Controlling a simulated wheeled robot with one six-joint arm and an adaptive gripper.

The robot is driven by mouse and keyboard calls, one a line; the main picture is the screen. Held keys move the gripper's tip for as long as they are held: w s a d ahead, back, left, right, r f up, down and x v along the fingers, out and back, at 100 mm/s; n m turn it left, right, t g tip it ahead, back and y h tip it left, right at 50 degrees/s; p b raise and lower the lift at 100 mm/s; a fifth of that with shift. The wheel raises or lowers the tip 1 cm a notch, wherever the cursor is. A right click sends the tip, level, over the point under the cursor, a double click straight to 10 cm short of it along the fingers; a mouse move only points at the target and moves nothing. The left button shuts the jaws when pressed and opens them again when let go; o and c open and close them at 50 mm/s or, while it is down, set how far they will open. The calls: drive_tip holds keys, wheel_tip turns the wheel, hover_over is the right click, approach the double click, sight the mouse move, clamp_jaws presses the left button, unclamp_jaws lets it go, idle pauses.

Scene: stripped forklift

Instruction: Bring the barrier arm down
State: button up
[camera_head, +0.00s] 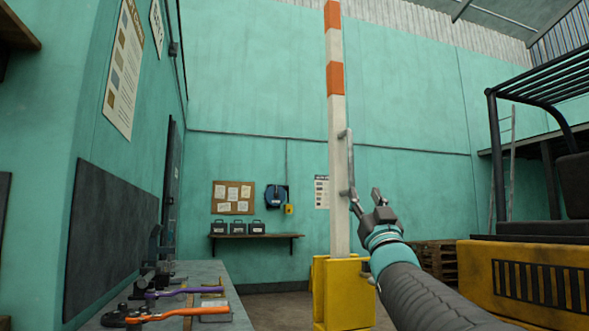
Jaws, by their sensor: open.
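The barrier arm (338,120) stands upright in the middle of the camera_head view, white with orange bands. Its top runs out of the picture. Its foot sits in a yellow post (343,290). A grey metal handle (347,165) runs along the right side of the barrier arm. My gripper (364,200) is open just right of the barrier arm, near the lower end of the handle. I cannot tell whether a finger touches the handle, and nothing shows held between the fingers.
A workbench (205,275) with orange- and purple-handled tools stands at the lower left. A yellow forklift (530,275) with a black cage fills the right side. Wooden pallets (436,258) lie behind my arm. A shelf (256,236) with several dark boxes is on the far wall.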

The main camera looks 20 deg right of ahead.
sight(352, 162)
drive_tip(key=p+x, duration=0.1)
drive_tip(key=x, duration=0.3)
drive_tip(key=p+x, duration=0.2)
drive_tip(key=x, duration=0.3)
drive_tip(key=p+x, duration=0.2)
drive_tip(key=x, duration=0.3)
drive_tip(key=shift+s+r, duration=0.2)
drive_tip(key=shift+r, duration=0.25)
drive_tip(key=shift+c, duration=0.2)
clamp_jaws()
